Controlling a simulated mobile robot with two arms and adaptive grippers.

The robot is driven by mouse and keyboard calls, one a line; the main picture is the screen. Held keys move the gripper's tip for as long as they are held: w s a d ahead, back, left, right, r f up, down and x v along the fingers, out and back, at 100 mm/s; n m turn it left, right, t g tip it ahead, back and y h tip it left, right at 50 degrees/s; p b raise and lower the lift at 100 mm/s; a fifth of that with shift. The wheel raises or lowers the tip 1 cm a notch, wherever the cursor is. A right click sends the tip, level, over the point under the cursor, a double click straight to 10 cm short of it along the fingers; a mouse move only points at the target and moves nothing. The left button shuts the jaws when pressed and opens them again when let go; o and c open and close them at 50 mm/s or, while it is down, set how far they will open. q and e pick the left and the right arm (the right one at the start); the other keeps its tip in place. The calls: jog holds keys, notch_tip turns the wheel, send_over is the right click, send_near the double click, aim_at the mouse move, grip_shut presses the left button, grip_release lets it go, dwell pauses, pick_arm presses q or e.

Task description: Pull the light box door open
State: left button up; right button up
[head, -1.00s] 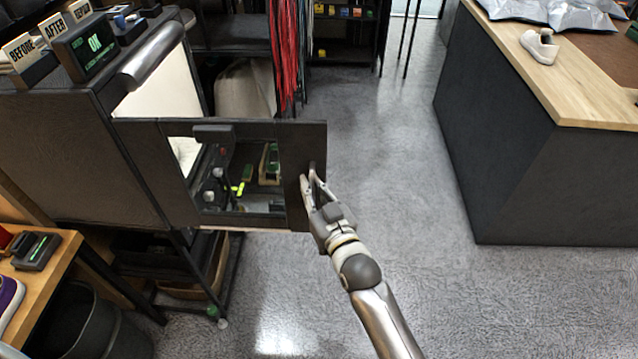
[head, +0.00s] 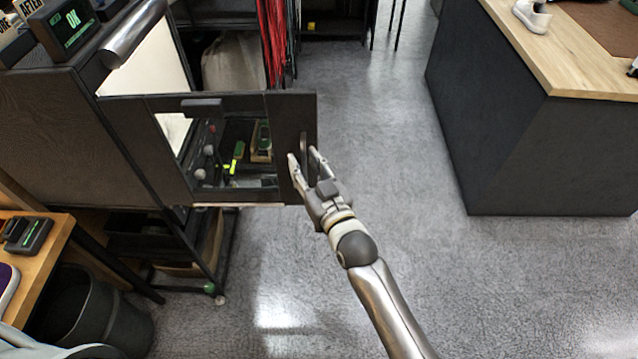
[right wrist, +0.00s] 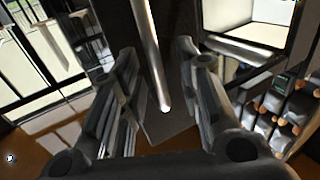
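The light box (head: 50,130) is a dark cabinet at the left of the head view, with a pale lit interior (head: 150,62). Its dark-framed door (head: 225,104) with a window stands swung out from the front. An upright handle (head: 304,146) is near the door's free edge. My right gripper (head: 306,162) is at this handle with its fingers apart, one on each side. In the right wrist view a bright metal bar (right wrist: 152,55) runs between the spread fingers (right wrist: 158,95), with gaps visible on both sides. My left gripper is not in view.
A wood-topped counter (head: 550,45) with a dark side stands at the right. Clear grey floor (head: 400,150) lies between it and the door. A wooden bench (head: 40,265) and a dark bin (head: 95,310) are at the lower left. Red laces (head: 274,40) hang behind the door.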

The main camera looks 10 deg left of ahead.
jog(key=v, duration=1.1)
jog(key=shift+w, duration=0.15)
